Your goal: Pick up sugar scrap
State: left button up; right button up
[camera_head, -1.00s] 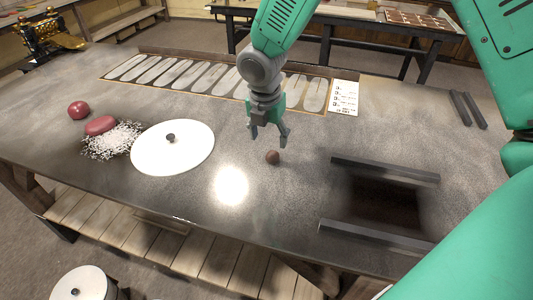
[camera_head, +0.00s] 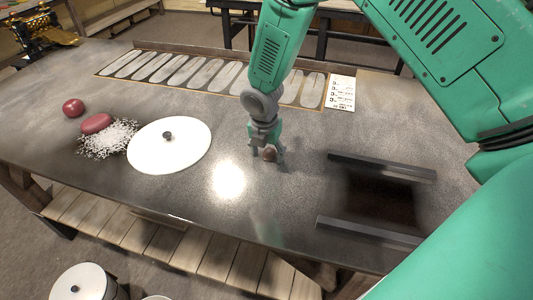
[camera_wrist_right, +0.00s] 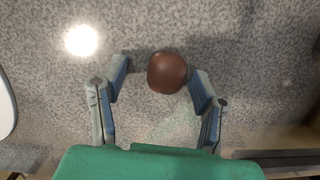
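A small brown ball-like piece (camera_head: 269,154), which I take as the sugar scrap, lies on the grey speckled table. My right gripper (camera_head: 267,158) is lowered around it, fingers pointing down. In the right wrist view the brown piece (camera_wrist_right: 167,73) sits between the tips of the right gripper's fingers (camera_wrist_right: 161,80), with a gap on its left side and little or no gap on its right. The fingers are spread open. A pile of white shreds (camera_head: 108,139) lies at the left with a dark red lump (camera_head: 96,123) on it. My left gripper is not in view.
A white round lid (camera_head: 170,147) with a dark knob lies left of the gripper. Two dark rails (camera_head: 382,166) flank a dark opening (camera_head: 380,200) at the right. A red ball (camera_head: 73,108) sits far left. A tray with oval slots (camera_head: 180,74) and a white card (camera_head: 341,93) lie behind.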

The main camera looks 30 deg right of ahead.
aim_at(269, 150)
jog(key=shift+d, duration=0.2)
jog(key=c, duration=0.7)
jog(key=shift+d+f, duration=0.1)
jog(key=shift+d, duration=0.25)
jog(key=c, duration=0.4)
jog(key=shift+a+r, duration=0.15)
jog(key=shift+r, duration=0.1)
notch_tip(269, 150, up, 9)
jog(key=shift+a+f+b, duration=0.15)
jog(key=shift+b, duration=0.25)
jog(key=shift+d+r, duration=0.2)
jog(key=shift+r, duration=0.2)
jog(key=shift+a, duration=0.1)
